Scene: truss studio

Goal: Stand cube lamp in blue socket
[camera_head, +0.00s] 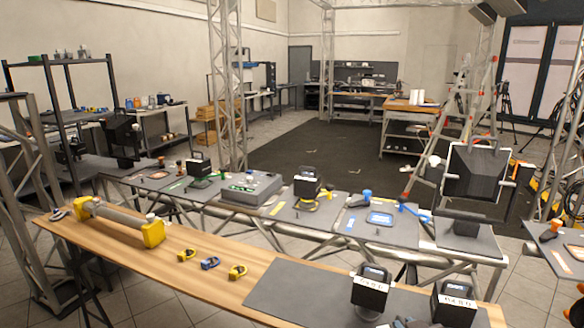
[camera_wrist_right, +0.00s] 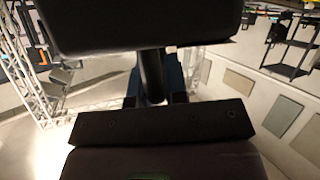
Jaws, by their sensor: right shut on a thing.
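Two black cube lamps with top handles and white lettering on their sides stand at the front right in the head view: one on the dark mat (camera_head: 370,291), another at the bottom edge (camera_head: 454,306). In the right wrist view a large black body (camera_wrist_right: 140,25) fills the top. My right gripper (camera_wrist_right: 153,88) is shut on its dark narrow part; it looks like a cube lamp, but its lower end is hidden. I cannot make out my right gripper in the head view. A blue-edged pad (camera_head: 380,218) lies on the back row; I cannot tell whether it is the blue socket.
More black lamps (camera_head: 307,184) stand along the back row. The mat's left part is clear.

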